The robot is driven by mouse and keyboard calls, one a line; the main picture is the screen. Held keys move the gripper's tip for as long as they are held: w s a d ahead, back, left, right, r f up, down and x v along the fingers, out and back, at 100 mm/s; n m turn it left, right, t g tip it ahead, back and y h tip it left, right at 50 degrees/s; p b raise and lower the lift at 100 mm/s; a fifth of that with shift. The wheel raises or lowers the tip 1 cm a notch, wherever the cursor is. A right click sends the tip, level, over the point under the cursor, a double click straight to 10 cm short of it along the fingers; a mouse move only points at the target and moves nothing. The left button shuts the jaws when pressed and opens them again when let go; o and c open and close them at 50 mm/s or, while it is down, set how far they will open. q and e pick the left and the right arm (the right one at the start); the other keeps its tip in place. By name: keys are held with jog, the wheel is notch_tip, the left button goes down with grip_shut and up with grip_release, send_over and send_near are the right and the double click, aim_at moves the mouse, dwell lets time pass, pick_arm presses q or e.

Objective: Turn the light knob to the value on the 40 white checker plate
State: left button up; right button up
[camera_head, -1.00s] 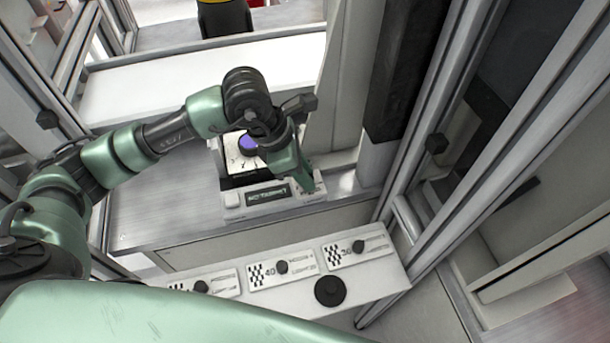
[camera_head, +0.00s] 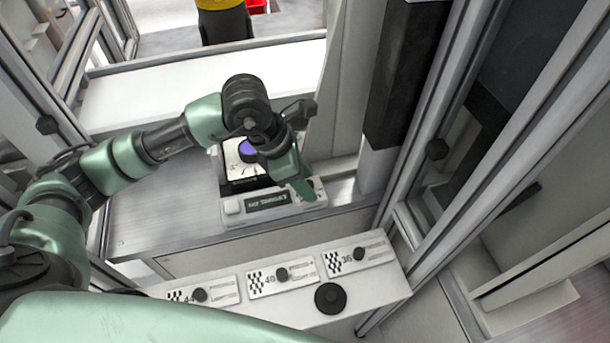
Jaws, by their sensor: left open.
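My left gripper (camera_head: 302,190) points down at the right end of a white device with a dark display (camera_head: 268,201). Its jaws are open, and whatever lies between or under the fingers is hidden. I cannot tell if it touches the device. A purple-topped round part (camera_head: 248,150) sits on the device's upper panel, partly behind my wrist. I cannot see which part is the light knob. The white checker plate marked 40 (camera_head: 270,283) lies on a white ledge in front, with a small black knob (camera_head: 282,274) on it. My right gripper does not show.
Similar checker plates lie on both sides, the right one (camera_head: 358,254) seeming to read 36. A black round button (camera_head: 330,298) is on the ledge (camera_head: 388,283). Metal frame posts stand at the right. The grey table (camera_head: 160,210) left of the device is bare.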

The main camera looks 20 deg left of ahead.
pick_arm(q)
notch_tip(320, 180, up, 20)
jog(key=b, duration=0.1)
jog(key=shift+b, duration=0.4)
